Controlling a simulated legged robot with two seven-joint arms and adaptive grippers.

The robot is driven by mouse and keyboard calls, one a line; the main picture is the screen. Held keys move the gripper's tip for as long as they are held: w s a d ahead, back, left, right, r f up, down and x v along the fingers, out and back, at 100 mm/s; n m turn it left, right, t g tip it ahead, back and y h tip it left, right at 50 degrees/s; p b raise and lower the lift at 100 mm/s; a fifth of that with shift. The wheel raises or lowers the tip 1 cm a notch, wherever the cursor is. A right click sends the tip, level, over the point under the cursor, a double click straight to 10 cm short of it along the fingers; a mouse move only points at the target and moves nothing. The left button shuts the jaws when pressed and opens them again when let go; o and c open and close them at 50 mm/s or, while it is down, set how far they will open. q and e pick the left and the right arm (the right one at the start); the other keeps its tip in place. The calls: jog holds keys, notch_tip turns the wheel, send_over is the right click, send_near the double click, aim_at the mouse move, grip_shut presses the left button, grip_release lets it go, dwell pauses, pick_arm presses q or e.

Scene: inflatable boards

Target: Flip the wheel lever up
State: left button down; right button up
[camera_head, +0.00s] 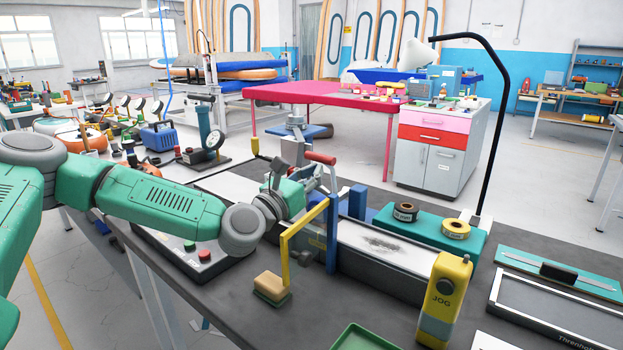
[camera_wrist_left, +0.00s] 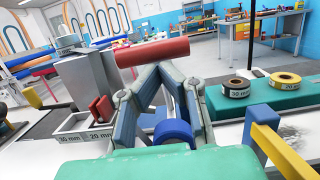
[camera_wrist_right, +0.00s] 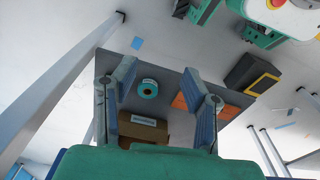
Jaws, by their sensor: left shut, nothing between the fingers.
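A red cylindrical handle (camera_head: 320,157), likely the wheel lever's grip, stands at the far side of the bench machine. In the left wrist view the red handle (camera_wrist_left: 152,51) lies crosswise just beyond my left fingertips. My left gripper (camera_head: 308,180) is shut with its fingertips together and nothing between them. In the left wrist view the left gripper (camera_wrist_left: 152,70) appears just below the handle; I cannot tell whether they touch. A blue roller (camera_wrist_left: 173,131) shows between the fingers, farther down. My right gripper (camera_wrist_right: 158,75) is open and empty, over a lower shelf, outside the head view.
A yellow bent bar (camera_head: 285,240) and a blue upright (camera_head: 333,235) stand close to my left gripper. A yellow JOG box (camera_head: 443,300), tape rolls (camera_head: 455,229) and a red-button control box (camera_head: 200,262) are on the bench. A black lamp arm (camera_head: 497,130) rises behind.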

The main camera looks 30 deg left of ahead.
pick_arm(q)
jog(key=w+r+g+p, duration=0.1)
jog(key=r+p, duration=0.1)
jog(key=p, duration=0.1)
jog(key=w+r+g+p, duration=0.1)
jog(key=w+r+p, duration=0.1)
jog(key=p, duration=0.1)
jog(key=w+r+g+p, duration=0.1)
jog(key=r+p, duration=0.1)
jog(key=p, duration=0.2)
jog(key=shift+w+d+g, duration=0.2)
jog(key=shift+w+g, duration=0.1)
jog(key=w+r+g+p, duration=0.1)
jog(key=w+g+p, duration=0.3)
jog(key=w, duration=0.9)
jog(key=d+p, duration=0.1)
jog(key=p, duration=0.2)
jog(key=shift+r+p, duration=0.35)
jog(key=shift+r, duration=0.05)
jog(key=shift+w, duration=0.1)
